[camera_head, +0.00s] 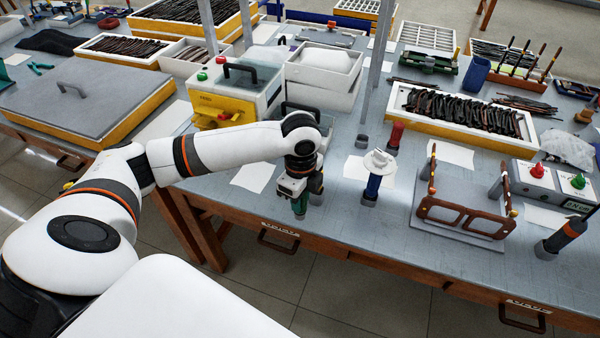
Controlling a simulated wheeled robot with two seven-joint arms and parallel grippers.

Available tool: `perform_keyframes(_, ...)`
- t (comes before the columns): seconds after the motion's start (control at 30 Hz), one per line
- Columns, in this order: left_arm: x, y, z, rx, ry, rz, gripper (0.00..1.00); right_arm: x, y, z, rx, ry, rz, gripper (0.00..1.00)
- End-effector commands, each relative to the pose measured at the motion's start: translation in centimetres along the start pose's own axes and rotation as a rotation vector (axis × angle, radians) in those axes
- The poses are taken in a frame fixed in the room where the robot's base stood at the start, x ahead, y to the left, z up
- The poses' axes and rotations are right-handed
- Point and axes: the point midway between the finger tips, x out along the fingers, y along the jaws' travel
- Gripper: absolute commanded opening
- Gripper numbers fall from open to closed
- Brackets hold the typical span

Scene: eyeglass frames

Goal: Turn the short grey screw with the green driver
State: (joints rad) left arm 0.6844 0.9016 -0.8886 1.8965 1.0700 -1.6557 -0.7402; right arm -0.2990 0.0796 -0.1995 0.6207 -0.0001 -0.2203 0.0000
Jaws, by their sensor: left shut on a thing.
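My left gripper (299,185) is at the front edge of the bench, pointing down. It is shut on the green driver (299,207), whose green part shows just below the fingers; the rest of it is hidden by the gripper. A brown eyeglass frame (463,217) stands on a grey fixture (475,238) to the right, well apart from the gripper. The short grey screw is too small to make out. My right gripper is not in view.
A blue tool with a white disc (376,175), a red-handled tool (396,135) and a black-and-orange tool (562,237) stand upright in holders. A control box (540,182) is at the right. A tray of dark frames (460,115) lies behind. Bare bench lies before the blue tool.

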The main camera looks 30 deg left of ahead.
Motion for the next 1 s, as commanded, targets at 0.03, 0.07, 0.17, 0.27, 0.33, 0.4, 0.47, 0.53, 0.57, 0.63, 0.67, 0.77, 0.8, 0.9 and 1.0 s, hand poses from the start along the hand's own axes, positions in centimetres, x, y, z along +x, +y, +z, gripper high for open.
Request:
perform_keyframes(0.03,0.6,-1.0,0.7,-0.104,-0.003,-0.004,0.03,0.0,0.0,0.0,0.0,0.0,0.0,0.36)
perform_keyframes(0.07,0.9,-1.6,1.0,-0.174,-0.002,-0.004,0.03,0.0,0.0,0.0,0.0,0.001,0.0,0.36)
perform_keyframes(0.17,1.9,-3.3,2.1,-0.408,-0.002,-0.005,0.03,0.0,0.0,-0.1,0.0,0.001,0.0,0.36)
perform_keyframes(0.27,3.0,-5.0,3.3,-0.645,-0.002,-0.005,0.03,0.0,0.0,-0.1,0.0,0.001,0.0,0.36)
perform_keyframes(0.33,3.7,-6.2,4.1,-0.811,-0.003,-0.006,0.03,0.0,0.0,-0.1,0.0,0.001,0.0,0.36)
perform_keyframes(0.4,4.4,-7.4,4.8,-0.967,-0.002,-0.007,0.03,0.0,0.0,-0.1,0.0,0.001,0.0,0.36)
perform_keyframes(0.47,4.9,-8.2,5.4,-1.086,-0.002,-0.006,0.03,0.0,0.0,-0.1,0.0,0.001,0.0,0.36)
perform_keyframes(0.53,5.3,-9.0,5.9,-1.204,-0.003,-0.005,0.03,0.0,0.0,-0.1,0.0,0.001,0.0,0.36)
perform_keyframes(0.57,5.5,-9.2,6.1,-1.245,-0.002,-0.005,0.03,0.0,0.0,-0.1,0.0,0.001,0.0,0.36)
perform_keyframes(0.63,5.9,-9.9,6.5,-1.34,0.0,-0.004,0.03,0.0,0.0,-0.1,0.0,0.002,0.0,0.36)
perform_keyframes(0.67,6.1,-10.2,6.7,-1.376,-0.001,-0.005,0.03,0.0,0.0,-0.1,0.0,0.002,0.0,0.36)
perform_keyframes(0.77,6.5,-10.9,7.2,-1.487,-0.002,-0.003,0.03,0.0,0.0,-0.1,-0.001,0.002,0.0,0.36)
perform_keyframes(0.8,6.7,-11.2,7.3,-1.527,-0.002,-0.004,0.03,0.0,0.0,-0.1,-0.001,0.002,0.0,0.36)
perform_keyframes(0.9,6.5,-10.9,7.2,-1.528,-0.003,0.009,0.03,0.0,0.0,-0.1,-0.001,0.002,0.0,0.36)
perform_keyframes(1.0,6.5,-10.9,7.2,-1.527,-0.004,0.008,0.03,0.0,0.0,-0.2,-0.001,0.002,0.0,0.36)
